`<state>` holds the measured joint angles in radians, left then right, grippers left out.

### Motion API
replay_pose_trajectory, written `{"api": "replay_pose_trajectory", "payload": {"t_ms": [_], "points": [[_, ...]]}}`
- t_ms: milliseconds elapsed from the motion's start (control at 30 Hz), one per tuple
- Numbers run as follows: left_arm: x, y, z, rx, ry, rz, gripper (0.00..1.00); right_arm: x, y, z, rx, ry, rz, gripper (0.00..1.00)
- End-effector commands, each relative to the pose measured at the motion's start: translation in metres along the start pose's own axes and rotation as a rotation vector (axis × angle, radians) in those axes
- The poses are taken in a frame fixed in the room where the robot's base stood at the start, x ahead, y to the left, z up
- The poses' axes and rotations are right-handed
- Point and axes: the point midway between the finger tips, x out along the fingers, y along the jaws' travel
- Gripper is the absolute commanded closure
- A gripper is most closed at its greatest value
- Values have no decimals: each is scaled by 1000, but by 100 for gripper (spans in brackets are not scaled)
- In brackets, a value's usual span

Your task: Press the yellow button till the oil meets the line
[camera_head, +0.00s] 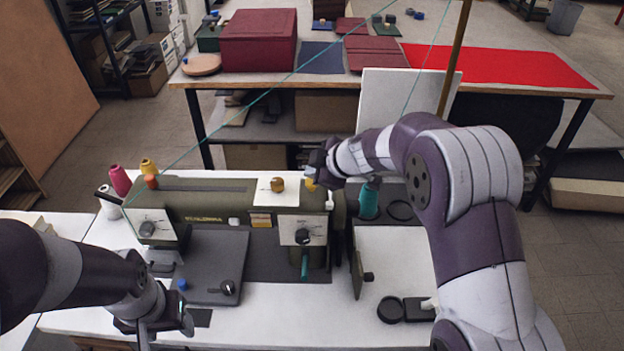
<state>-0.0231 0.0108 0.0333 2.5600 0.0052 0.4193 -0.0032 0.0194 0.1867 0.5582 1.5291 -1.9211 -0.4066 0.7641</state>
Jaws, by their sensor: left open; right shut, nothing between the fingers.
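A dark green sewing machine (215,200) stands on the white table. A small yellow piece (310,185), which looks like the yellow button, is at the right end of its top. My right gripper (316,172) is shut and empty, with its tip right at the yellow piece. I cannot tell whether they touch, and the gripper partly hides the piece. The oil and its line cannot be made out. My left gripper (165,330) is open at the table's front left, apart from the machine.
Thread spools (120,180) stand behind the machine's left end. A teal bottle (369,203) stands right of the machine, near my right arm. White table (290,325) is clear in front.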

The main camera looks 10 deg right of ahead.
Motion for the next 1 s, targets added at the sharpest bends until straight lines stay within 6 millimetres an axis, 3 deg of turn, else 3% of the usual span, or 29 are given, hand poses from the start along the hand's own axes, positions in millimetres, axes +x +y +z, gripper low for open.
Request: {"api": "replay_pose_trajectory", "payload": {"t_ms": [1000], "points": [[6,0,1,0,0,0,41,7,-5,5,0,0,0,100]]}}
